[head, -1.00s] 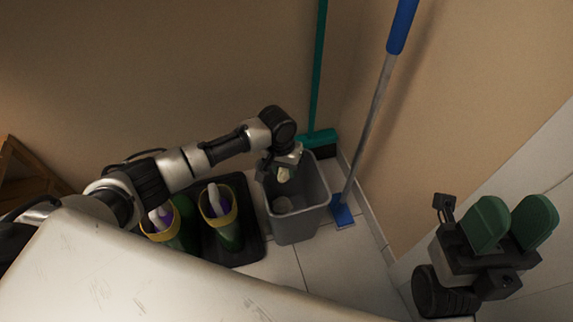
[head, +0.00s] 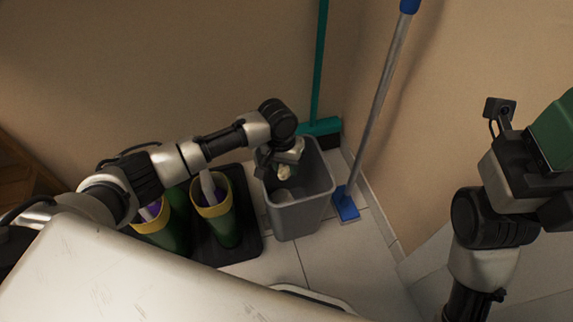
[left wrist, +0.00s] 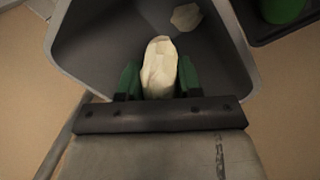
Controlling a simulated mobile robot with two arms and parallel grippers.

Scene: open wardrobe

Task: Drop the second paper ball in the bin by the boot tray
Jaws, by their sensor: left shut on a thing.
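The grey bin (head: 318,205) stands on the floor just right of the boot tray (head: 250,235). My left gripper (head: 284,160) reaches over the bin's mouth at its back left. It is shut on a crumpled, cream-coloured paper ball, which shows between the green fingers in the left wrist view (left wrist: 160,65). The ball is over the bin's opening. Another paper ball (left wrist: 186,17) lies inside the bin. My right gripper (head: 555,135) is at the right edge of the head view, cut off, with one green finger showing and nothing seen in it.
Green boots (head: 227,225) with yellow rims stand on the dark tray, with pale and purple stuff in them. A teal broom (head: 320,126) leans behind the bin. A blue-headed mop (head: 345,205) stands right of it. A pale surface (head: 130,280) fills the lower left.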

